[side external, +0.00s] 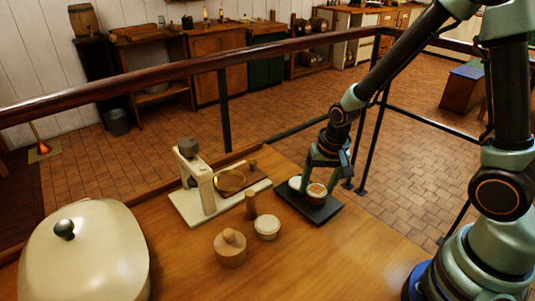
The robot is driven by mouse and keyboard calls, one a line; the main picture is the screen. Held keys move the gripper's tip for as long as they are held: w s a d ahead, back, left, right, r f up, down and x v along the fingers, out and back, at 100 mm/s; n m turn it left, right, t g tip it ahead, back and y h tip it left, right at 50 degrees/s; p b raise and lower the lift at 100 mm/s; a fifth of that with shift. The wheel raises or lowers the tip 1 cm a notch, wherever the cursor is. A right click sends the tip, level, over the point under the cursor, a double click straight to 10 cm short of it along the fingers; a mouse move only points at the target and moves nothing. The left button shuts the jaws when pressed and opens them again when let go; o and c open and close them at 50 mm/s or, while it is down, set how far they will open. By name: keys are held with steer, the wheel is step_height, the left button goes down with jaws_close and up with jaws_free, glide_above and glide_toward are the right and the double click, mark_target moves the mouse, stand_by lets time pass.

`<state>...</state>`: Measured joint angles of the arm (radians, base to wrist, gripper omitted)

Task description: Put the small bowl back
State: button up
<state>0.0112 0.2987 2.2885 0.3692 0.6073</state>
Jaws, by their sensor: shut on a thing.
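My gripper (322,178) points down over a dark tray (320,215) at the right side of the table. Its fingers are closed around a small bowl (316,191) with a pale rim and a reddish-brown inside. The bowl looks upright and is over or on the tray; I cannot tell whether it touches it. A second small white round dish (296,183) is on the tray just left of the fingers, partly hidden by them.
A wooden lidded pot (230,252), a pale round jar (267,228) and a wooden peg (250,205) are nearer. A large cream lidded vessel (85,260) fills the lower left. A railing (190,75) runs behind.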

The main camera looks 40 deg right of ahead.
mark_target(324, 193)
steer(key=o, duration=1.4)
steer(key=s+r+n+t, duration=0.1)
steer(key=s+r+n, duration=0.2)
steer(key=r, duration=0.7)
steer(key=s+r+n+t, duration=0.2)
steer(key=s+r+n, duration=0.2)
steer(key=r, duration=0.6)
steer(key=shift+s+a, duration=0.15)
steer(key=shift+a, duration=0.05)
steer(key=shift+r, duration=0.1)
